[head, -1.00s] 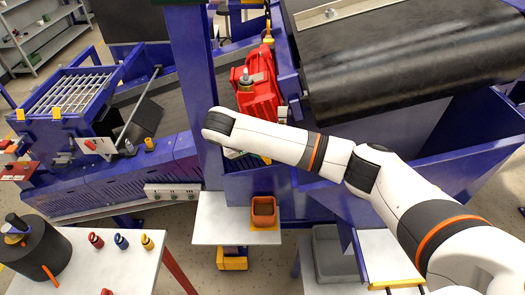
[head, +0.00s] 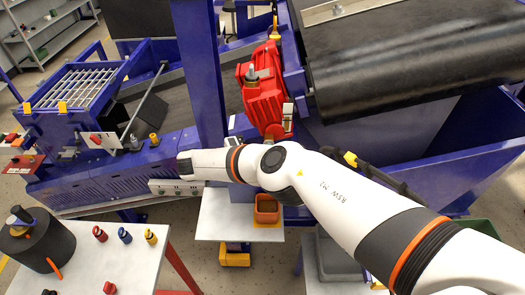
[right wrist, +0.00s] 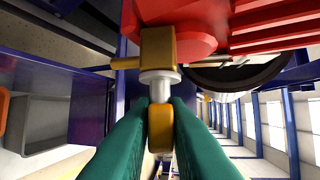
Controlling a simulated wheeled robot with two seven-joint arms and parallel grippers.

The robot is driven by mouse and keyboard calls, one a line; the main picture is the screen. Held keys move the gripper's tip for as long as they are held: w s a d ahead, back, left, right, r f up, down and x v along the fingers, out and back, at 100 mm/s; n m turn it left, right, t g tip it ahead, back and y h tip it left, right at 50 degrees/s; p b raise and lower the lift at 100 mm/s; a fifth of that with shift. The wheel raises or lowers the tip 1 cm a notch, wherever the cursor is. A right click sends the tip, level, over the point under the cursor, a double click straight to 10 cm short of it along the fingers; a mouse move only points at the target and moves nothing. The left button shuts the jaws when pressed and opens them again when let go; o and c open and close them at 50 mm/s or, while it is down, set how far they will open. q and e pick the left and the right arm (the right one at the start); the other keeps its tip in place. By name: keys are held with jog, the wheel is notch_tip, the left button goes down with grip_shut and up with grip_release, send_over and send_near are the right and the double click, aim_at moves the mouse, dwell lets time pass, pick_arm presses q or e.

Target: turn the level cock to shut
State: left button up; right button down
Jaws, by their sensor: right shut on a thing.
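The level cock has a brass body (right wrist: 158,48) on the lower part of the red gearbox (right wrist: 178,25), a pale stem and a yellow handle (right wrist: 161,128). My right gripper (right wrist: 160,112) has its green fingers shut on that handle in the right wrist view. The handle points straight down the picture, away from the body, and a thin brass arm sticks out to the left of the body. In the head view the red gearbox (head: 264,98) shows above my right arm, which hides the cock and my right gripper. My left gripper is not in view.
Blue frame beams surround the gearbox, with a black drum (head: 410,65) to its right.

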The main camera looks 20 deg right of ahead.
jog(key=shift+f+n+h+b, duration=0.15)
jog(key=shift+n+h+b, duration=0.35)
jog(key=shift+h, duration=0.5)
jog(key=c, duration=1.5)
grip_release()
jog(key=shift+f, duration=0.1)
